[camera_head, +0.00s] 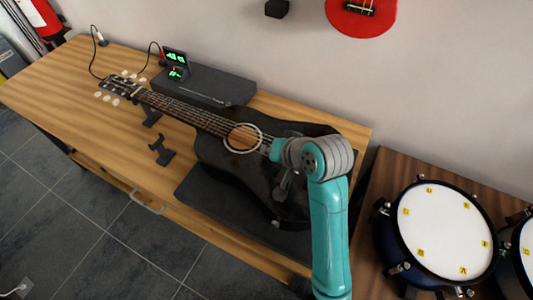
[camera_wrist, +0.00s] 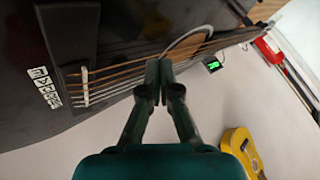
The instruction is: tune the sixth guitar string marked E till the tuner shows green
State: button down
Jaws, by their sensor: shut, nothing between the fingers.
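A black acoustic guitar (camera_head: 216,155) lies face up on the wooden bench, its headstock (camera_head: 118,86) with pale tuning pegs pointing to the far left. A small black tuner (camera_head: 175,57) with green lit marks stands behind the neck; its green display also shows small in the wrist view (camera_wrist: 214,66). My gripper (camera_head: 284,188) is over the guitar body, right of the sound hole. In the wrist view my gripper (camera_wrist: 158,72) is shut and empty, its tips in front of the strings (camera_wrist: 120,80) between bridge and sound hole. Letter labels (camera_wrist: 45,87) sit beside the bridge; they are too small to read surely.
A dark case (camera_head: 205,86) lies behind the neck, with cables near the tuner. A small black stand (camera_head: 161,150) is in front of the neck. Drums (camera_head: 447,230) stand at the right. A red instrument (camera_head: 361,15) hangs on the wall.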

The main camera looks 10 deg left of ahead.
jog(key=shift+r, duration=0.65)
jog(key=shift+r, duration=2.5)
